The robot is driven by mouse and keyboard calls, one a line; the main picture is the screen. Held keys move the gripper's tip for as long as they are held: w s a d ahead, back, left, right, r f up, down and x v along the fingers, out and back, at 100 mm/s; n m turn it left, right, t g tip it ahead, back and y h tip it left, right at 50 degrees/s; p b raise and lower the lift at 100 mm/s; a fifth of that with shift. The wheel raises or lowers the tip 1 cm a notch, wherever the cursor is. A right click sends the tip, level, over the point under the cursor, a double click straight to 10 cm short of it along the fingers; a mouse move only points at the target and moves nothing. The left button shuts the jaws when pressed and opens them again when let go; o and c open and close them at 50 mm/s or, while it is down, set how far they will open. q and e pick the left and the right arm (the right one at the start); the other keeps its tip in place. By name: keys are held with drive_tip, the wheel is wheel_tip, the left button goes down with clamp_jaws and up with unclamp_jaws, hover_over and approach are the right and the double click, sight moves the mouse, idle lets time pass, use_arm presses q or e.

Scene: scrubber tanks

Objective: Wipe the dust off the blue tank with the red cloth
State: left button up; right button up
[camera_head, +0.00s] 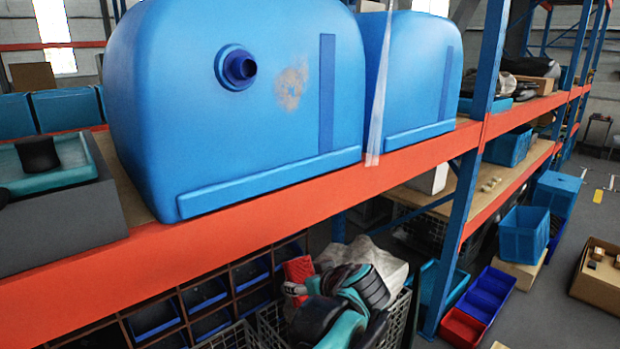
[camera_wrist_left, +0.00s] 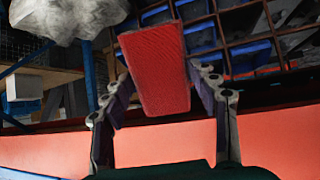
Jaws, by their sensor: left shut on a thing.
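The blue tank (camera_head: 200,130) stands on the orange-edged shelf, with a round dark blue port on its front. A pale brown dust patch (camera_head: 291,86) is on its front, right of the port. My left gripper (camera_head: 301,287) is low in the head view, below the shelf beam and well apart from the tank. It is shut on the red cloth (camera_head: 298,268), which shows as a red block between the two fingers in the left wrist view (camera_wrist_left: 157,75). My arm hides part of the gripper in the head view. My right gripper is not seen.
The orange shelf beam (camera_head: 260,211) runs between my left gripper and the tank. A second blue tank (camera_head: 422,75) stands close on the right, behind a clear strip. A blue upright (camera_head: 470,170) is farther right. Compartment bins (camera_head: 208,295) and wire crates lie below the beam.

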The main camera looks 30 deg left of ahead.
use_arm(q)
wheel_tip(320, 180, up, 41)
drive_tip(key=n+y+p, duration=0.3)
drive_tip(key=y+p, duration=0.5)
drive_tip(key=p, duration=0.6)
drive_tip(key=x, duration=0.5)
drive_tip(key=shift+w+f+b, duration=0.15)
drive_tip(key=shift+w+b, duration=0.15)
drive_tip(key=shift+w, duration=0.1)
drive_tip(key=shift+x, duration=1)
drive_tip(key=shift+w, duration=0.1)
